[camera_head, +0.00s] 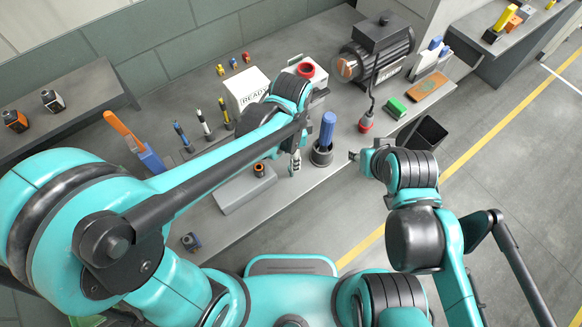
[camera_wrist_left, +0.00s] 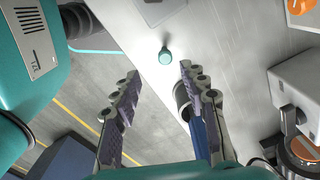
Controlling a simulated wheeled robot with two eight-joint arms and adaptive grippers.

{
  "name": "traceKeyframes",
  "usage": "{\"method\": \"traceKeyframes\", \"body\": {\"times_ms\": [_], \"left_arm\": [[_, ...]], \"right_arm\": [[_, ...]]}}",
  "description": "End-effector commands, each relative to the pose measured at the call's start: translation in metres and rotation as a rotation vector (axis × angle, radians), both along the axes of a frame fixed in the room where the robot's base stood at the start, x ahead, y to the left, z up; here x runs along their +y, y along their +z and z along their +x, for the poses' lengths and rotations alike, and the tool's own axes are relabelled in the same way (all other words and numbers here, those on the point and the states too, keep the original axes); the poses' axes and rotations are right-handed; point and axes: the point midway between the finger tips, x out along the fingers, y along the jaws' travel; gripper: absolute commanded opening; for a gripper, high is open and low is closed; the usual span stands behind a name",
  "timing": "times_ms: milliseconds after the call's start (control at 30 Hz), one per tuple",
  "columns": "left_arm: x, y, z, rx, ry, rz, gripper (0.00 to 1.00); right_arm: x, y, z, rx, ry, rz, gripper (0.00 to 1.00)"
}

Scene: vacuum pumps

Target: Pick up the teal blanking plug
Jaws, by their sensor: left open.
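The teal blanking plug (camera_wrist_left: 165,56) is a small rounded piece on the grey bench in the left wrist view. I cannot make it out in the head view, where my left arm covers part of the bench. My left gripper (camera_wrist_left: 160,77) is open and empty, its two fingers apart, with the plug just beyond the fingertips and roughly between them in the picture. In the head view the left gripper (camera_head: 295,162) hangs over the bench. My right gripper (camera_head: 355,156) is by the bench's front edge; its fingers are too small to read.
A grey cup (camera_head: 322,155) holding a blue-handled tool (camera_head: 328,130) stands close to the left gripper's right. A grey block (camera_head: 240,192) with an orange-and-black ring (camera_head: 259,170) lies left. A motor pump (camera_head: 378,48), green block (camera_head: 397,107) and black bin (camera_head: 424,134) are farther right.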

Motion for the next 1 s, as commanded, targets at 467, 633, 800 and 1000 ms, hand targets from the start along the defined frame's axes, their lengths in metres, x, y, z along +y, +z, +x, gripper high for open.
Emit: {"method": "traceKeyframes", "body": {"times_ms": [467, 633, 800, 1000], "left_arm": [[0.002, -0.064, 0.009, 0.002, -0.004, 0.0, 0.43], [0.002, -0.077, 0.008, 0.001, -0.004, 0.001, 0.43], [0.002, -0.077, 0.008, 0.001, -0.004, 0.001, 0.43], [0.002, -0.077, 0.008, 0.001, -0.003, 0.001, 0.08]], "right_arm": [[0.0, -0.024, 0.0, 0.0, 0.0, 0.0, 0.38], [0.0, -0.027, 0.0, 0.0, 0.0, 0.0, 0.38], [0.0, -0.026, 0.0, 0.0, 0.0, 0.0, 0.38], [0.0, -0.026, 0.0, 0.0, 0.0, 0.0, 0.38]]}}
